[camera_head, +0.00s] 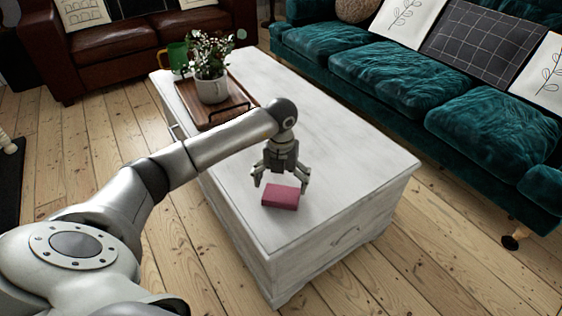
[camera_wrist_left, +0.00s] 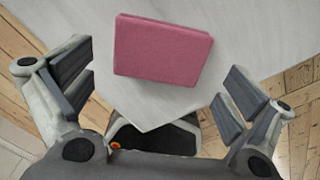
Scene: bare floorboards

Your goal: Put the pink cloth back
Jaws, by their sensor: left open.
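The pink cloth (camera_head: 281,196) is a folded, block-like piece lying flat on the white wooden coffee table (camera_head: 330,150), near its front end. My left gripper (camera_head: 281,184) is right above the cloth, pointing down, with its fingers spread. In the left wrist view the cloth (camera_wrist_left: 161,50) lies on the table top beyond the open fingers (camera_wrist_left: 155,98), with nothing between the fingertips. I cannot tell the exact gap between fingers and cloth. My right gripper is not in view.
A teal sofa (camera_head: 400,85) is on the right, a brown leather sofa (camera_head: 120,45) behind. The table's right half is clear.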

